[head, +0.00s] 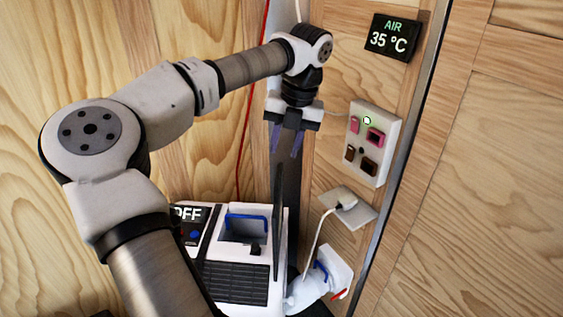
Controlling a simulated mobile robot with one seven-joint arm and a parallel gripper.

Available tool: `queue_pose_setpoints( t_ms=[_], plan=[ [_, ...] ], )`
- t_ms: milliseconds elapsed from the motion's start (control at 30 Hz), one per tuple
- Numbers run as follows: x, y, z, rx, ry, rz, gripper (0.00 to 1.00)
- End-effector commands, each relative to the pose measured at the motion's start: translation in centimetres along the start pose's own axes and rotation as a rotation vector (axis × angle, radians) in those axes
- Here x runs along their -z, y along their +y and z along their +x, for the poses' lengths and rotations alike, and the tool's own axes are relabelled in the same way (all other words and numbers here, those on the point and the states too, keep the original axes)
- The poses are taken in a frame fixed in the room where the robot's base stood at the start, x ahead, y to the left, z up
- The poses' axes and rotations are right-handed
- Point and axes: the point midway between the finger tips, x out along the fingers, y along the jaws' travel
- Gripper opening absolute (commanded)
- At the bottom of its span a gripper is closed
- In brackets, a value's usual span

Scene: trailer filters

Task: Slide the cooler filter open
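The cooler is a white box (213,272) at the bottom centre, with a black slatted grille on its face and a blue handle (246,217) over a recess in its top. A thin dark panel (278,225), seen nearly edge-on, stands upright at the cooler's right side and rises above its top. It looks like the filter, but I cannot be sure. My gripper (287,142) points down above the panel. Its two purple fingers are apart, with nothing visible between them. The fingertips appear above the panel's upper edge. My arm hides part of the cooler's left side.
A display reading OFF (190,214) sits left of the handle. A white switch box (373,143), a plugged socket (347,208) and an AIR 35 °C display (393,37) are on the wooden wall at right. A white cable and a white nozzle-like part (325,273) are right of the cooler.

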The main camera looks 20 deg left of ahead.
Motion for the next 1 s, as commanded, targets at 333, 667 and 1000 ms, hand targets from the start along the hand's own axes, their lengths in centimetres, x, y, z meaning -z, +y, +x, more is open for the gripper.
queue_pose_setpoints(
  t_ms=[333,667,1000],
  plan=[
    [-0.1,-0.1,-6.8,0.001,-0.002,0.001,0.31],
    [-0.1,0.0,-8.2,0.0,-0.002,0.001,0.31],
    [-0.1,-0.4,-8.1,0.011,-0.004,0.011,0.31]
  ],
)
